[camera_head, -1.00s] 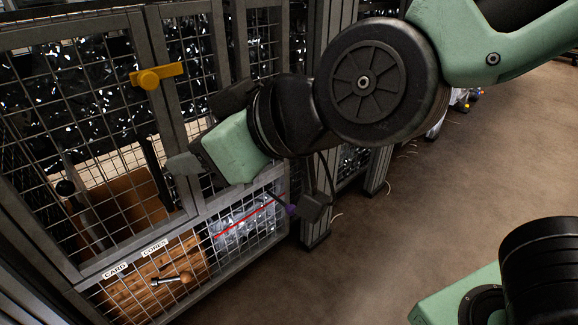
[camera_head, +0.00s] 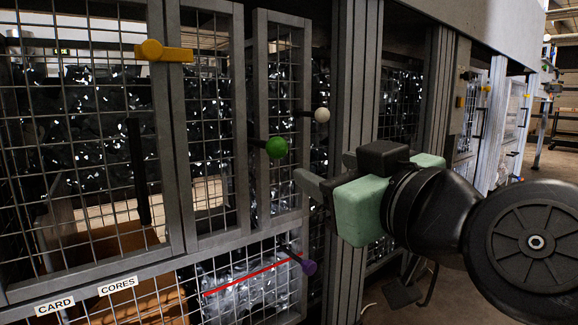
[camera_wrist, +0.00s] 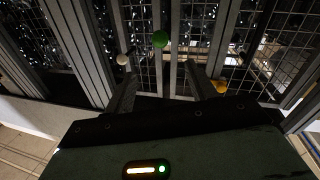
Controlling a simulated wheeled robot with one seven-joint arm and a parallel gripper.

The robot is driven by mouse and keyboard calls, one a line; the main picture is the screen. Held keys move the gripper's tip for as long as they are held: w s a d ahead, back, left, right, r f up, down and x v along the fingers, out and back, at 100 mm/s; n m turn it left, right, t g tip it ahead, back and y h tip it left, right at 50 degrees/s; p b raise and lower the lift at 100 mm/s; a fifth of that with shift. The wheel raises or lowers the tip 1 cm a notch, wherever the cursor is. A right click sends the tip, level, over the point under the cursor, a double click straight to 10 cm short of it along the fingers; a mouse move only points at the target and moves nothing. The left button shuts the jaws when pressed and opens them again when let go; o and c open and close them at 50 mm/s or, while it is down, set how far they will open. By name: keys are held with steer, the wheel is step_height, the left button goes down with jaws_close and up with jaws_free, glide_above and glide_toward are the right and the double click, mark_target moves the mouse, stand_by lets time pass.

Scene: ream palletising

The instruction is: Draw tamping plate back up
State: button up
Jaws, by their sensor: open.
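A mesh-fronted cage bears a green ball knob (camera_head: 276,147) and a white ball knob (camera_head: 322,115), each on a short dark rod. Both also show in the wrist view, the green one (camera_wrist: 160,39) beyond the gap between the fingers and the white one (camera_wrist: 122,59) near the left finger. My gripper (camera_head: 328,174) is open and empty, to the right of and below the green knob and apart from it. A purple knob (camera_head: 309,267) sits lower, by a red line on the mesh. I cannot tell which part is the tamping plate.
A yellow latch (camera_head: 164,51) is on the left door frame; it also shows in the wrist view (camera_wrist: 219,86). CARD (camera_head: 54,306) and CORES (camera_head: 118,287) labels mark the lower bins. Grey upright posts (camera_head: 352,90) stand just behind my gripper. Open floor lies at right.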

steer(key=w+p, duration=0.1)
steer(key=p, duration=0.8)
glide_toward(282, 150)
steer(key=w, duration=0.2)
steer(key=p, duration=0.2)
steer(key=w+a+p, duration=0.1)
steer(key=p, duration=0.2)
steer(key=shift+a+r, duration=0.15)
steer(key=shift+r, duration=0.15)
steer(key=x, duration=0.8)
steer(key=shift+w+a+f, duration=0.15)
steer(key=shift+w+f, duration=0.15)
